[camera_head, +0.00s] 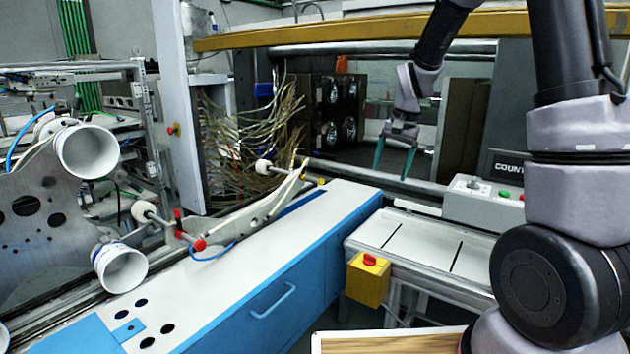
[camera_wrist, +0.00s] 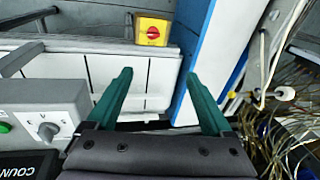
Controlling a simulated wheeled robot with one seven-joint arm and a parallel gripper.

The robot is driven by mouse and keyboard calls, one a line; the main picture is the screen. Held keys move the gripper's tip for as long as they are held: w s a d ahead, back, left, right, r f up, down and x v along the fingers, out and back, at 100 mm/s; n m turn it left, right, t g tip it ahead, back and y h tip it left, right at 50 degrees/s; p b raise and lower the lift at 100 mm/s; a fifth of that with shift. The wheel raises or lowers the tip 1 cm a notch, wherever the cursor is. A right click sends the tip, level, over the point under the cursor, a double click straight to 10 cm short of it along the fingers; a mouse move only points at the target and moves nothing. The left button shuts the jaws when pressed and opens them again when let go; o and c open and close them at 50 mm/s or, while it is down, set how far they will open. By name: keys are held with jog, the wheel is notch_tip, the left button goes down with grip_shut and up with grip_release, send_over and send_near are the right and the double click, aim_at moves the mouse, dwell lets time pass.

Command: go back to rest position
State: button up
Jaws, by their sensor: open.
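My gripper (camera_head: 394,160) hangs from my arm at the upper middle right of the head view, with its two green fingers pointing down. The fingers are spread apart with nothing between them. In the wrist view my gripper (camera_wrist: 158,90) shows its two green fingers, wide apart and empty. It is above the area near the white slotted conveyor (camera_head: 425,240) and the blue and white machine bench (camera_head: 300,255), apart from both. The conveyor (camera_wrist: 110,70) also shows beyond the fingers in the wrist view.
A yellow box with a red button (camera_head: 368,278) sits at the conveyor's near end. A grey control box (camera_head: 485,200) stands behind the conveyor. Tangled cables (camera_head: 250,135) hang at the back. White rolls (camera_head: 88,152) are at the left. A yellow beam (camera_head: 370,27) crosses above.

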jog(key=s+d+r+n+t, duration=0.1)
jog(key=s+d+r+t, duration=0.1)
jog(key=s+r, duration=0.9)
jog(key=s+r+t, duration=0.1)
jog(key=s+r, duration=0.2)
jog(key=s, duration=0.4)
jog(key=s+d+r+n+t, duration=0.1)
jog(key=s+r+t, duration=0.1)
jog(key=s, duration=0.4)
jog(key=shift+s+d+r+y, duration=0.3)
jog(key=shift+s+r, duration=0.1)
jog(key=shift+r, duration=0.3)
jog(key=shift+c, duration=0.3)
